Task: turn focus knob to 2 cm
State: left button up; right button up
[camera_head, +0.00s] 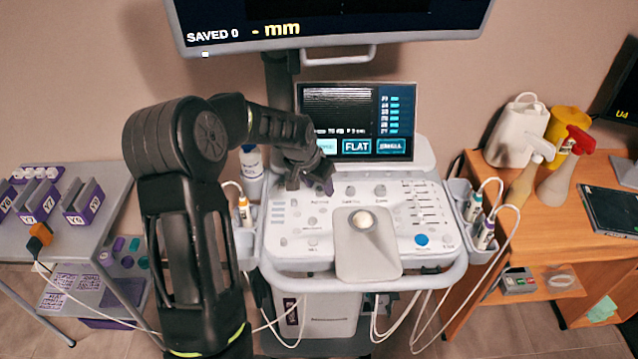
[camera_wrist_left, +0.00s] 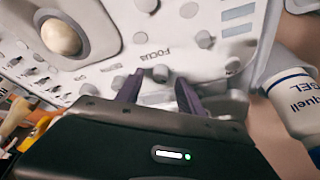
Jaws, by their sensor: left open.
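The focus knob (camera_wrist_left: 160,73) is a small grey knob beside the upside-down FOCUS label in the left wrist view. My left gripper (camera_wrist_left: 155,88) is open, its two purple fingers on either side of this knob in the picture. I cannot tell whether they touch it or how deep they reach. In the head view my left gripper (camera_head: 311,182) is over the upper left part of the white control panel (camera_head: 300,255), and hides the knob. The console screen (camera_head: 357,120) shows a small line ending in cm, its number hard to read. My right gripper is not in view.
A trackball (camera_head: 362,221) and other knobs and sliders share the panel. A gel bottle (camera_head: 251,165) stands at the panel's left, and probes with cables hang on both sides. A large monitor (camera_head: 330,25) overhangs the console. Side tables stand left and right.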

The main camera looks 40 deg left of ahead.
pick_arm(q)
jog(key=shift+f, duration=0.25)
jog(key=shift+c, duration=0.2)
grip_shut()
dwell(0.3)
